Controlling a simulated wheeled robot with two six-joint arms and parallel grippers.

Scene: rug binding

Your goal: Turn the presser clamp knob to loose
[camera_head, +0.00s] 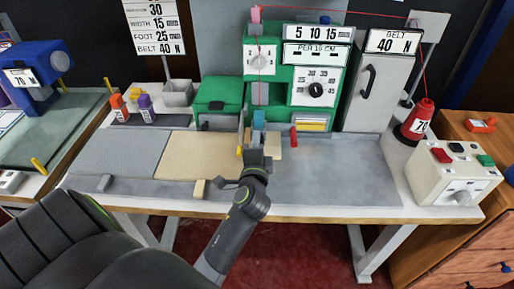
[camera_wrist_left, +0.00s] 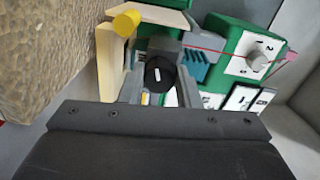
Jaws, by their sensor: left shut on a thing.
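The presser clamp knob (camera_wrist_left: 159,73) is a round black knob with a short white mark, seen between my left gripper's fingers in the left wrist view. My left gripper (camera_wrist_left: 157,90) has a finger on each side of the knob and is shut on it. In the head view the left gripper (camera_head: 257,158) reaches the front of the green machine (camera_head: 319,80), below its needle area, and hides the knob. The left wrist view also shows the green machine (camera_wrist_left: 228,38) with a numbered grey dial (camera_wrist_left: 257,61). My right gripper is in neither view.
A yellow cylinder (camera_wrist_left: 126,22) stands close beside the left fingers. A tan rug (camera_head: 190,157) lies left of the gripper. A red lever (camera_head: 293,136) is just right. A red thread cone (camera_head: 417,120) and a white control box (camera_head: 453,175) stand at right. The grey tabletop (camera_head: 345,170) is clear.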

